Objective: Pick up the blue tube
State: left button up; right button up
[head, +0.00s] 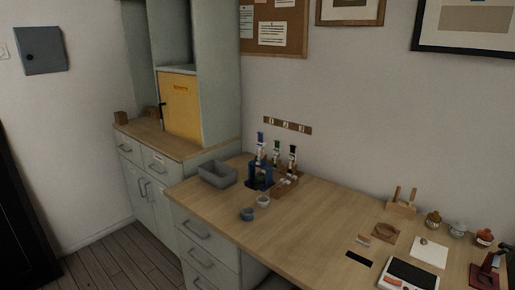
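A slim upright tube with a blue top (261,137) stands on the wooden worktop, at or in a dark blue stand (260,172). I cannot tell how its lower end is held. Next to it on the right stand a tube with a green top (277,146) and one with a dark top (292,150), over a brown wooden rack (286,184). Neither of my grippers is in view.
A grey open bin (217,174) is left of the stand. A blue-grey cup (247,214) and a pale cup (263,201) stand in front. Several small jars, a wooden holder (401,206) and a white tray (411,273) are at the right. The middle worktop is clear.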

aim_at(260, 146)
jog(key=i+j+z, duration=0.1)
jog(key=i+j, duration=0.35)
jog(key=j, duration=0.25)
jog(key=i+j+z, duration=0.15)
jog(key=i+j, duration=0.3)
jog(key=j, duration=0.3)
jog(key=i+j+z, duration=0.15)
jog(key=j, duration=0.25)
jog(key=i+j+z, duration=0.1)
jog(key=i+j, duration=0.15)
jog(key=j, duration=0.15)
jog(key=i+j, duration=0.15)
jog(key=j, duration=0.3)
jog(key=i+j+z, duration=0.15)
jog(key=j, duration=0.25)
